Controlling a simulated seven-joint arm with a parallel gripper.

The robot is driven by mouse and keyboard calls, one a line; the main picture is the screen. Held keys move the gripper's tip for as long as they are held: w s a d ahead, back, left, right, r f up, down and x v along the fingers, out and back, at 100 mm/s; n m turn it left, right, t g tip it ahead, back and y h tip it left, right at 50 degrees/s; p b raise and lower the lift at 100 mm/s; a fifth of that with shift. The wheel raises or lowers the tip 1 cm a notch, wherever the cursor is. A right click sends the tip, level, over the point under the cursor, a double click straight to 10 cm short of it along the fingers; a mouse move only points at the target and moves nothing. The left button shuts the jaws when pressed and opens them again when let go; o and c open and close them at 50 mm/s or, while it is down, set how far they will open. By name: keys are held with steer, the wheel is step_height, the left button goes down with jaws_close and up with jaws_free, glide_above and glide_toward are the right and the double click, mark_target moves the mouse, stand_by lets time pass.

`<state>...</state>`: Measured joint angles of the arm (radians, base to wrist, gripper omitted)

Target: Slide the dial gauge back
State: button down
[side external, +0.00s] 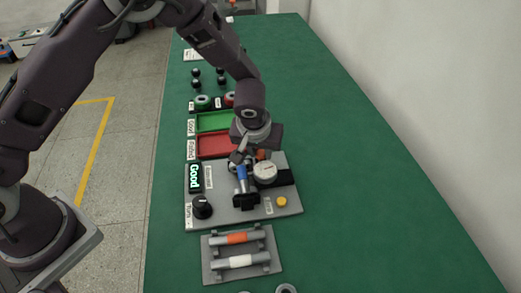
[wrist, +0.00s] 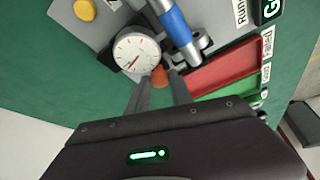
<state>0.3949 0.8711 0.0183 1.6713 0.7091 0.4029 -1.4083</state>
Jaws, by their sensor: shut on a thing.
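The dial gauge (side external: 265,172) has a round white face and sits on the grey test plate (side external: 230,216); it also shows in the wrist view (wrist: 136,52) with a red needle. An orange knob (wrist: 160,75) stands right beside the gauge face. My gripper (wrist: 161,80) is shut on this knob, one finger on each side; in the side view the fingertips (side external: 258,155) are partly hidden by my wrist. A grey shaft with a blue band (wrist: 174,20) lies in the fixture beside the gauge; it also shows in the side view (side external: 242,178).
The plate carries a lit "Good" display (side external: 195,177), a black dial knob (side external: 203,207) and a yellow button (side external: 282,201). Red (side external: 212,146) and green (side external: 213,121) trays lie behind. A rack (side external: 215,275) with orange- and white-banded shafts is in front. The right table side is clear.

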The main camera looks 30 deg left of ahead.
mark_target(272, 164)
steer(key=shift+d, duration=0.1)
stand_by(0.3)
steer(key=shift+w+d, duration=1.2)
steer(key=c, duration=1.1)
jaws_free()
steer(key=shift+c, duration=0.2)
steer(key=v, duration=0.7)
